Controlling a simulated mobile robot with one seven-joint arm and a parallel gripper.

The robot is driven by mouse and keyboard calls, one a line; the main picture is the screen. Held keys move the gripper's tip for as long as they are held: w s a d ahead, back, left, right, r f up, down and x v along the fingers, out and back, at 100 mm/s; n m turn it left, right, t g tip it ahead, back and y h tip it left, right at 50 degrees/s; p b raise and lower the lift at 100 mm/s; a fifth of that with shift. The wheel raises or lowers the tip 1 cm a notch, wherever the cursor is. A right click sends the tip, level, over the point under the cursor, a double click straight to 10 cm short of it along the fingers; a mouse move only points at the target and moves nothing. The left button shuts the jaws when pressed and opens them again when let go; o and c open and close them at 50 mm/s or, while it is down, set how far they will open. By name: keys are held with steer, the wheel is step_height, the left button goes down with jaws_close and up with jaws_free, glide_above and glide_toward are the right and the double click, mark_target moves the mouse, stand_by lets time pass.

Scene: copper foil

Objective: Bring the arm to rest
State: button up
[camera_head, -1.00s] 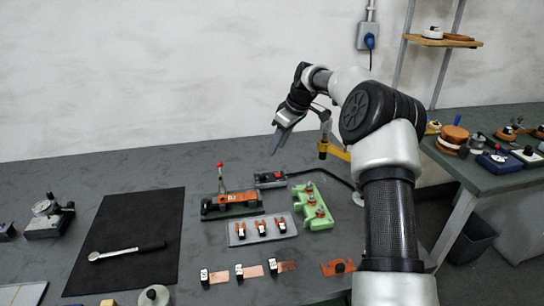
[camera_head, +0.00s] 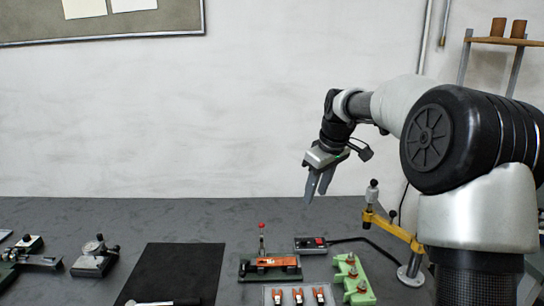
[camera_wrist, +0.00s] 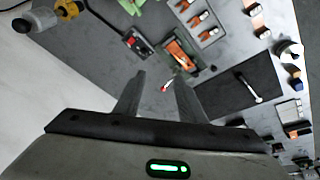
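My gripper (camera_head: 319,184) hangs in the air above the back part of the grey bench (camera_head: 190,215), in front of the white wall, with its fingers pointing down. In the wrist view its two fingers (camera_wrist: 158,95) stand apart with nothing between them, so it is open and empty. Below and beyond the fingers is an orange and dark fixture (camera_head: 272,268) with a red-knobbed lever. It also shows in the wrist view (camera_wrist: 181,56). The gripper touches nothing.
A control box with a red button (camera_head: 312,245), a green holder (camera_head: 352,279) and a yellow jointed arm on a stand (camera_head: 390,228) are near the gripper's right. A black mat (camera_head: 180,270) lies left. Metal tools (camera_head: 95,258) stand farther left. The air around the gripper is clear.

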steer(key=s+r+m+h+p, duration=0.1)
steer(key=s+r, duration=0.2)
steer(key=s, duration=0.4)
steer(key=s+a+r+m+t+p, duration=0.1)
steer(key=s+r+m, duration=0.1)
steer(key=s+r, duration=0.3)
steer(key=s+r+m+h+p, duration=0.1)
steer(key=s+r, duration=0.1)
steer(key=s, duration=0.6)
steer(key=s+f+m+t+p, duration=0.1)
steer(key=s+m, duration=0.3)
steer(key=s, duration=1.2)
steer(key=shift+d+f+y+p, duration=0.3)
steer(key=shift+d+f+p, duration=0.05)
steer(key=shift+f+p, duration=0.5)
